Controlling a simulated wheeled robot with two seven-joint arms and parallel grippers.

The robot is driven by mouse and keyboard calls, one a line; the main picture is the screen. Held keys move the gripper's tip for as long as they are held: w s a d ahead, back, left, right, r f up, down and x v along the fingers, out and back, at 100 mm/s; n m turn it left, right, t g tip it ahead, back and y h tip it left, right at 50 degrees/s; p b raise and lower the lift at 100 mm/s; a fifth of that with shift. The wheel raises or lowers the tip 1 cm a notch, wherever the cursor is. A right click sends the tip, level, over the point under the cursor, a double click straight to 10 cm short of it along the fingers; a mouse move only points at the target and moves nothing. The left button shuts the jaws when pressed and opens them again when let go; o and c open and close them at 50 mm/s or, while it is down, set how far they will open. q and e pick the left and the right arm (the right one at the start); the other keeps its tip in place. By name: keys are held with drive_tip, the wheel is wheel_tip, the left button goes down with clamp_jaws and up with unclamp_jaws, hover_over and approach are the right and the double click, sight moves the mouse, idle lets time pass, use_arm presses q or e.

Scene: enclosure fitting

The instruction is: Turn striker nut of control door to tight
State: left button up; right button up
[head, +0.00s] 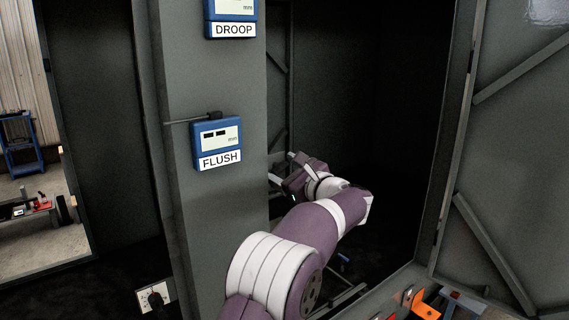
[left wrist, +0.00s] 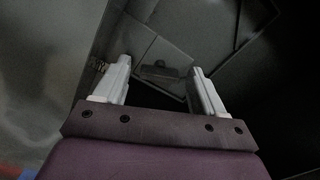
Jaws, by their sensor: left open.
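My left gripper (head: 285,170) reaches into the dark opening of the enclosure, beside the inner edge of the grey post. It is open, with nothing between its fingers. In the left wrist view the two pale fingers (left wrist: 158,72) stand wide apart, facing grey plates and a small dark block (left wrist: 160,69) that lies beyond the fingertips. A small coil-like part (left wrist: 99,66) shows just left of the left finger. I cannot make out the striker nut for certain in either view. A grey door-like panel with diagonal braces (head: 515,145) stands at the right. My right gripper is not in view.
The grey post (head: 185,70) carries a blue DROOP gauge (head: 231,14) and a blue FLUSH gauge (head: 218,142). A dial (head: 153,298) sits at lower left. Orange parts (head: 420,305) lie at lower right. The opening around my left arm is dark and mostly empty.

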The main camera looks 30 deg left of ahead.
use_arm(q)
drive_tip(key=c, duration=1.1)
drive_tip(key=shift+o, duration=0.2)
